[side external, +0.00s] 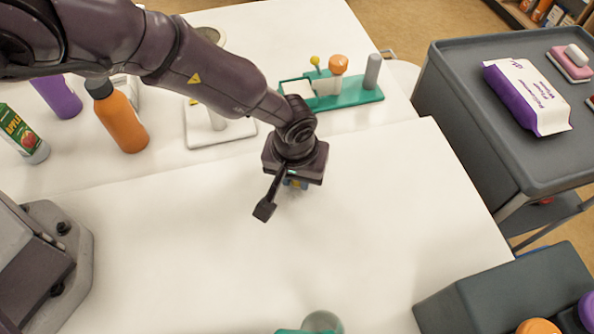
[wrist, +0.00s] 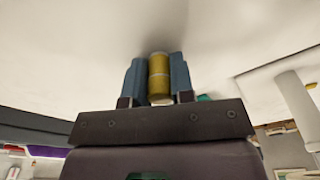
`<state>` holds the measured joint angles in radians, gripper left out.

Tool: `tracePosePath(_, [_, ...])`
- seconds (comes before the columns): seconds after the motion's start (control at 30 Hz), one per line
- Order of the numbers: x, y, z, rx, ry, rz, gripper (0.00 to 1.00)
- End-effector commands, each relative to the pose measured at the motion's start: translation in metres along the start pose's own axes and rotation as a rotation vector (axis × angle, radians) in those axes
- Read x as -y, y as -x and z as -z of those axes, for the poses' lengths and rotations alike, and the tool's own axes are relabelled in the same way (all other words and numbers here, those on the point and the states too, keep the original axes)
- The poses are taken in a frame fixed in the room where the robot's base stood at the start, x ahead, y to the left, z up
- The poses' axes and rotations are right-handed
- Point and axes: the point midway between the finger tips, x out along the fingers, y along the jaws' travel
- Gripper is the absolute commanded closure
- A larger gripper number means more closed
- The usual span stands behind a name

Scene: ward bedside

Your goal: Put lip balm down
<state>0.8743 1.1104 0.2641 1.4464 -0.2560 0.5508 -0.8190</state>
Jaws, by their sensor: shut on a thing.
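My gripper (side external: 292,183) is low over the white table (side external: 370,215), near its middle. In the wrist view my gripper (wrist: 160,82) has its two blue fingers shut on the lip balm (wrist: 159,78), a small yellow cylinder with a pale band. The lip balm's far end is close to the white surface, with a soft shadow there; I cannot tell whether it touches. In the side view the lip balm is mostly hidden under my gripper.
A green rack (side external: 350,95) with several items stands behind my gripper. An orange bottle (side external: 125,122), a purple bottle (side external: 60,98) and an apple-labelled container (side external: 20,135) stand at left. A grey cart (side external: 460,120) holds a wipes pack (side external: 527,95) at right. The table front is mostly clear.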

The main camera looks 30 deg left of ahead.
Motion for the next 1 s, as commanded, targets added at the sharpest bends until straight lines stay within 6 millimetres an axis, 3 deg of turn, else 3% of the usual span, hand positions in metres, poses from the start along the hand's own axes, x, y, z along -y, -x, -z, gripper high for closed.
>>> tracePosePath(0.3, [0.000, -0.003, 0.000, 0.000, 0.000, 0.000, 0.99])
tracePosePath(0.33, [0.000, -0.003, 0.000, 0.000, 0.000, 0.000, 0.73])
tracePosePath(0.43, [0.000, -0.003, 0.000, 0.000, 0.000, 0.000, 0.52])
tracePosePath(0.77, [0.000, 0.001, 0.000, -0.001, 0.000, -0.001, 0.52])
tracePosePath(1.0, [-0.001, 0.041, 0.001, -0.004, -0.001, -0.005, 0.52])
